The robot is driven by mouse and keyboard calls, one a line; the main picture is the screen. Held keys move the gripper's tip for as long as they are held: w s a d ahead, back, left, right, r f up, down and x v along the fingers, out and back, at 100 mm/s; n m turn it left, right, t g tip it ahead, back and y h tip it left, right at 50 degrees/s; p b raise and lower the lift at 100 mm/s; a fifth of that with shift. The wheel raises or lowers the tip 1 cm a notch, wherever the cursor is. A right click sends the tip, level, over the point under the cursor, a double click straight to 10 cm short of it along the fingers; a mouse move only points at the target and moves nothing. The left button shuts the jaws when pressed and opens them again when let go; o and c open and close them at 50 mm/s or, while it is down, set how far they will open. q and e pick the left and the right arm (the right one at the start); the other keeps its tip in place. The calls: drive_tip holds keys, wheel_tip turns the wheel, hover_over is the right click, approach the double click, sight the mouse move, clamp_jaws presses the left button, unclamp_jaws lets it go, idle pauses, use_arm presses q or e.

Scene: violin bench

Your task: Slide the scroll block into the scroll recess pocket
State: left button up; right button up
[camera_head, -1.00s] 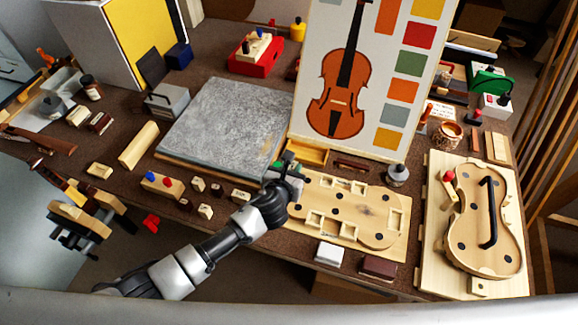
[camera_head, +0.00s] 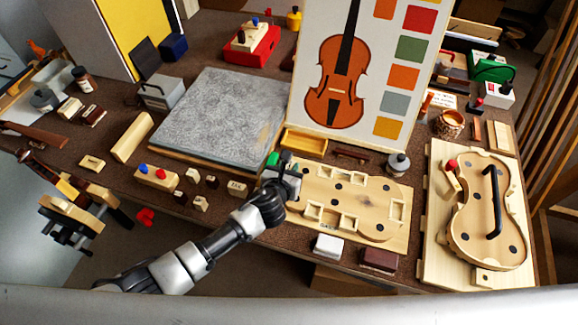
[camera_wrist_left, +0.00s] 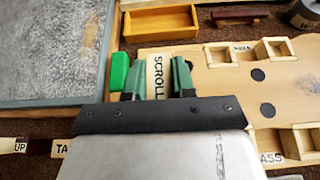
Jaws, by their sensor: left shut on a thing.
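My left gripper (camera_head: 288,172) is at the left end of the pale wooden board with pockets (camera_head: 372,196). In the left wrist view its two green-lined fingers (camera_wrist_left: 158,78) are shut on the pale scroll block (camera_wrist_left: 158,66), whose top reads "SCROLL". The block is at the left end of the board (camera_wrist_left: 215,78). The gripper hides its lower part, so I cannot tell whether it sits in a pocket or above it. The scroll recess pocket is not visible and may lie under the block and gripper. My right gripper is not in view.
A green piece (camera_wrist_left: 119,70) stands just left of the fingers. A grey slab (camera_head: 225,115) lies to the left and an open wooden tray (camera_wrist_left: 160,22) behind. Several small labelled blocks lie along the front edge. A violin-shaped form (camera_head: 485,215) is at the right.

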use_arm(q)
drive_tip(key=shift+f+b, duration=0.4)
drive_tip(key=shift+f, duration=0.35)
drive_tip(key=shift+p, duration=0.6)
idle(1.1)
drive_tip(key=shift+f+b, duration=0.85)
drive_tip(key=shift+f, duration=0.15)
drive_tip(key=shift+r, duration=0.15)
drive_tip(key=shift+r+p, duration=0.6)
drive_tip(key=shift+p, duration=0.25)
drive_tip(key=shift+p, duration=0.4)
idle(1.2)
